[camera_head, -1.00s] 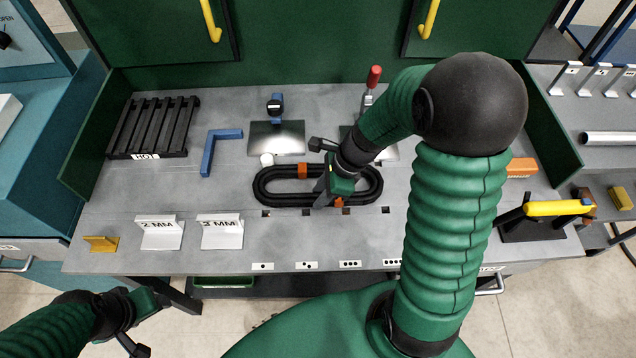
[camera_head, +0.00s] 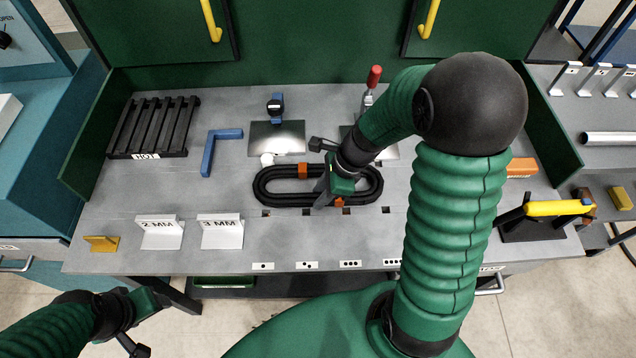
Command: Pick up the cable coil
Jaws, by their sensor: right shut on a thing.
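The cable coil (camera_head: 282,199) is a black oval loop with orange ties, lying on the grey workbench (camera_head: 190,190) near its middle. My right gripper (camera_head: 325,197) reaches down over the right part of the coil and is shut on it. The gripper and wrist hide part of the coil there. The coil appears to rest on the bench top. My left gripper (camera_head: 140,325) is at the lower left, in front of the bench and away from the coil. Its fingers are too small and dark to tell their opening.
A black slatted rack (camera_head: 152,126) marked HOT, a blue angle piece (camera_head: 213,150) and a metal plate (camera_head: 277,139) lie behind the coil. White 2 MM (camera_head: 160,233) and 3 MM (camera_head: 222,233) holders stand front left. A yellow-handled tool (camera_head: 545,210) sits at right.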

